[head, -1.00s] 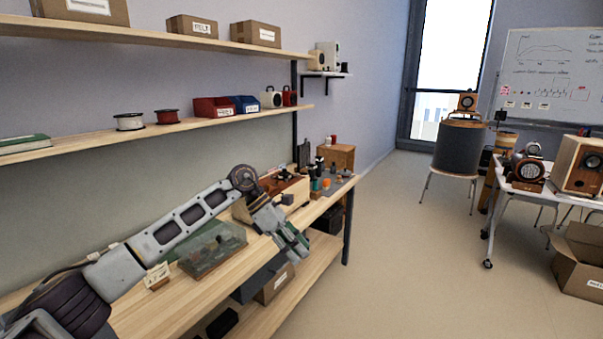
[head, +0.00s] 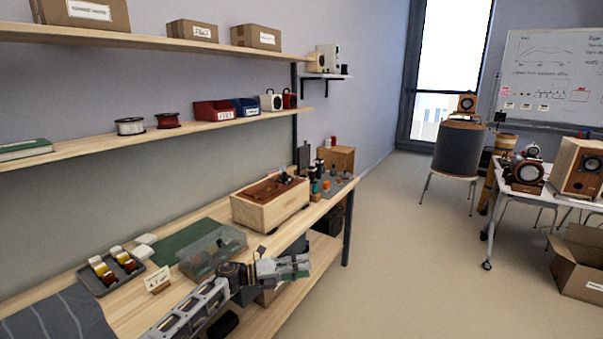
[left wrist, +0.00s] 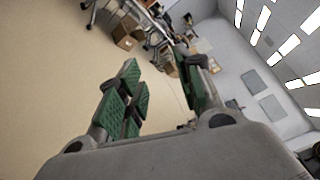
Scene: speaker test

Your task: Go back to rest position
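My left gripper (head: 298,266) is low in the head view, in front of the workbench's (head: 128,308) front edge. Its arm comes in from the bottom left. In the left wrist view the green-padded fingers (left wrist: 163,80) stand apart with nothing between them, so it is open and empty. Floor and distant furniture show beyond the fingers. My right gripper is in neither view.
The bench holds a clear-lidded case (head: 212,250), a wooden box (head: 268,208), a tray with small jars (head: 110,272) and a small card (head: 157,279). A lower shelf (head: 310,272) is close to the gripper. Open floor (head: 400,270) lies right of the bench.

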